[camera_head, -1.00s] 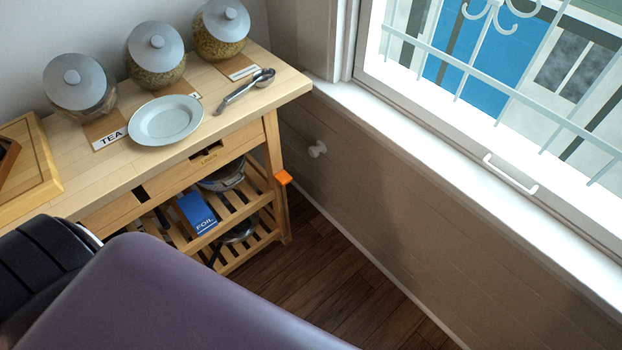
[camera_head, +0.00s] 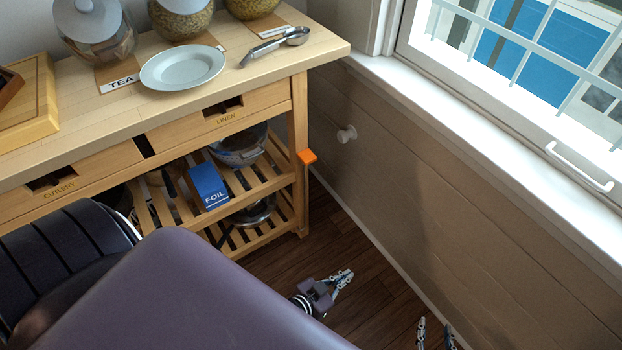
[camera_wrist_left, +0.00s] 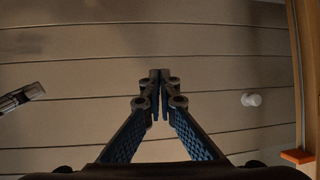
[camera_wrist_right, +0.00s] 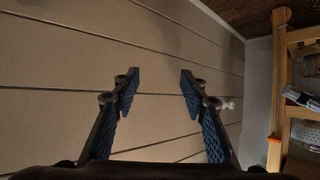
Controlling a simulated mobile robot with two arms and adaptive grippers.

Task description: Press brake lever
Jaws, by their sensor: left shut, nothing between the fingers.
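The brake lever is most likely the small orange tab (camera_head: 307,157) on the right front leg of the wooden cart. It also shows at the lower right of the left wrist view (camera_wrist_left: 299,156) and at the right of the right wrist view (camera_wrist_right: 274,150). My left gripper (camera_head: 343,280) is low over the floor, below and to the right of the tab and apart from it. Its fingers are together and empty in the left wrist view (camera_wrist_left: 160,88). My right gripper (camera_head: 436,333) is at the bottom edge, further right. Its fingers are apart and empty in the right wrist view (camera_wrist_right: 158,85).
The cart's top (camera_head: 110,120) holds jars, a plate (camera_head: 182,67) and a scoop (camera_head: 275,46). A blue foil box (camera_head: 208,186) sits on its slatted shelf. A white knob (camera_head: 347,134) sticks out of the panelled wall (camera_head: 430,170). Dark floor (camera_head: 270,262) is clear beside the cart.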

